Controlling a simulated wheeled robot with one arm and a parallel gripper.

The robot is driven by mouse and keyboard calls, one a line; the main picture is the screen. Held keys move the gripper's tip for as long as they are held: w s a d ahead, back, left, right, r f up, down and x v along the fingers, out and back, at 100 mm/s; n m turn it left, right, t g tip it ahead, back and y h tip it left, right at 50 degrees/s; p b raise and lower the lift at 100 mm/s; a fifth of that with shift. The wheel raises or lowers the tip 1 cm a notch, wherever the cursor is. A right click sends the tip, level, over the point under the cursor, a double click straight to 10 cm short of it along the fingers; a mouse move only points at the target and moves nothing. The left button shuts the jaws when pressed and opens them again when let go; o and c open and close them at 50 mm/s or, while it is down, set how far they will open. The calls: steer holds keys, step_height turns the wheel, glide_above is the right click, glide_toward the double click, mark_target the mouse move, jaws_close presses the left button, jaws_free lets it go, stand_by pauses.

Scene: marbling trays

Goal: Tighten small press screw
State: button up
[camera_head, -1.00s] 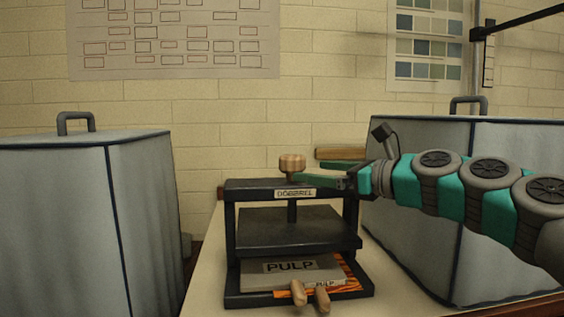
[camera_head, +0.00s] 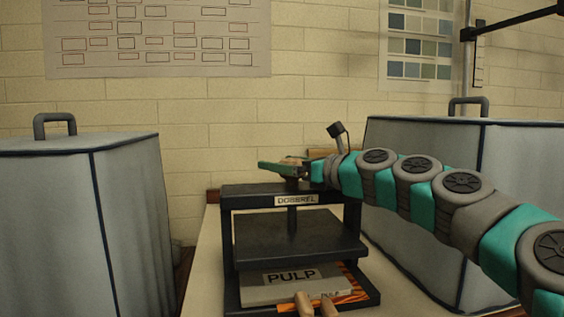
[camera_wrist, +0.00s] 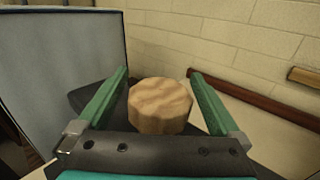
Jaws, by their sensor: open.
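The small press (camera_head: 338,197) is a black frame with a name label on its top bar. Its screw shaft (camera_head: 292,219) runs down to a dark pressing plate (camera_head: 300,240). A gap separates the plate from the grey block marked PULP (camera_head: 270,293) below. The wooden screw knob (camera_wrist: 160,106) sits between my gripper's two green fingers in the wrist view, with space on both sides. In the head view my gripper (camera_head: 283,167) is at the press top and mostly hides the knob. My gripper (camera_wrist: 160,92) is open around the knob.
A covered grey box (camera_head: 415,180) stands close on the right, beneath my arm. Another covered box (camera_head: 80,220) stands at the left. A brick wall (camera_head: 310,120) is behind.

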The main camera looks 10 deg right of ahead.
steer(key=shift+w+a, duration=0.1)
steer(key=shift+w, duration=0.05)
steer(key=c, duration=1.3)
